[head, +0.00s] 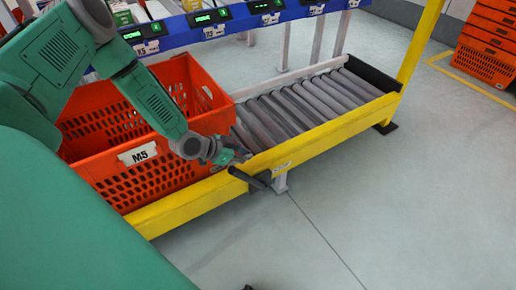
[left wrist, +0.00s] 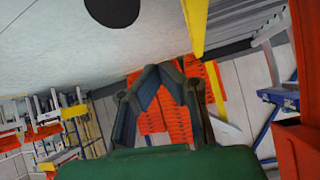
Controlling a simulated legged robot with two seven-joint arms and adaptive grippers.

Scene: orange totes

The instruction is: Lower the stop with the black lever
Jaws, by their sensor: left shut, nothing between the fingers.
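The black lever (head: 248,181) sticks out from the front of the yellow conveyor frame (head: 330,126), just right of the orange tote marked M5 (head: 108,176). My left gripper (head: 238,156) is just above the lever, beside the tote's right front corner. In the left wrist view my left gripper (left wrist: 165,70) has its fingers together with nothing between them. I cannot tell whether it touches the lever. The stop cannot be made out clearly; the gripper and the tote's corner cover that area. My right gripper is not in view.
The grey rollers (head: 315,98) right of the tote are empty. A blue rail (head: 215,30) with several displays runs behind. A yellow post (head: 420,40) stands at the conveyor's far end. Stacked orange totes (head: 488,42) stand at the far right. The floor in front is clear.

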